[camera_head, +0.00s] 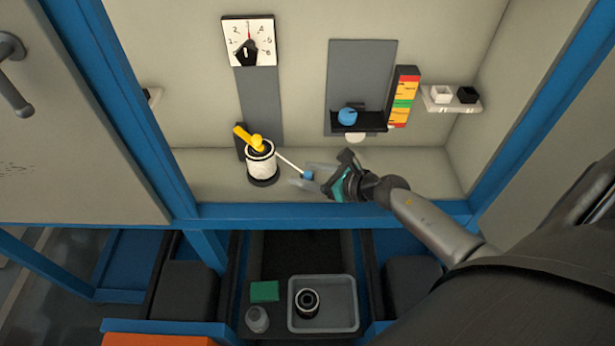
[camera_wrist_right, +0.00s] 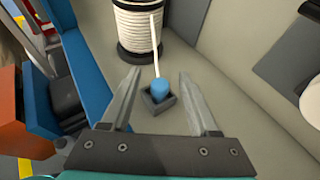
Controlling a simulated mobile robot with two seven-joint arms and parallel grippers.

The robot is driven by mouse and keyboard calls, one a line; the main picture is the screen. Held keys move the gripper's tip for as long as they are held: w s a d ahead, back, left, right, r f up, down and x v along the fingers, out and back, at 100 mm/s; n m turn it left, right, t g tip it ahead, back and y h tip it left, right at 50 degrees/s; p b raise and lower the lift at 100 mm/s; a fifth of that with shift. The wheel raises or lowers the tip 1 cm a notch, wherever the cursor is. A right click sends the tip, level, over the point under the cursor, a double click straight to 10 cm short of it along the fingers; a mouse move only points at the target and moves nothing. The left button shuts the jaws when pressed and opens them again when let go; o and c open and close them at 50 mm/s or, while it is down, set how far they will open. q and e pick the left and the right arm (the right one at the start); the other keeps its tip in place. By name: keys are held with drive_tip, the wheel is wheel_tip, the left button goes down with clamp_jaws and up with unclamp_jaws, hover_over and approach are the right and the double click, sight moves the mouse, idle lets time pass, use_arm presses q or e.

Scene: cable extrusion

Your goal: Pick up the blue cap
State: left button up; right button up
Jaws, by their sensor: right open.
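The small blue cap (camera_head: 308,175) is low in the cabinet, to the right of the white cable spool (camera_head: 261,164). In the right wrist view the blue cap (camera_wrist_right: 159,89) sits in a small dark square holder (camera_wrist_right: 160,101). A thin white cable (camera_wrist_right: 155,45) runs from the spool side to the cap; whether they are joined is unclear. My right gripper (camera_head: 303,178) is open around the cap's position, its fingers apart. In the right wrist view the cap shows between the fingers of my right gripper (camera_wrist_right: 160,76), with clear gaps on both sides. My left gripper is not in view.
Another blue piece (camera_head: 347,115) sits on a black shelf (camera_head: 365,125) at the back wall. A yellow handle (camera_head: 248,137) tops the spool. A grey tray (camera_head: 345,316) holds a black ring below. The blue frame edge (camera_head: 340,212) runs along the cabinet front.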

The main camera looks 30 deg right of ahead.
clamp_jaws()
idle(0.5)
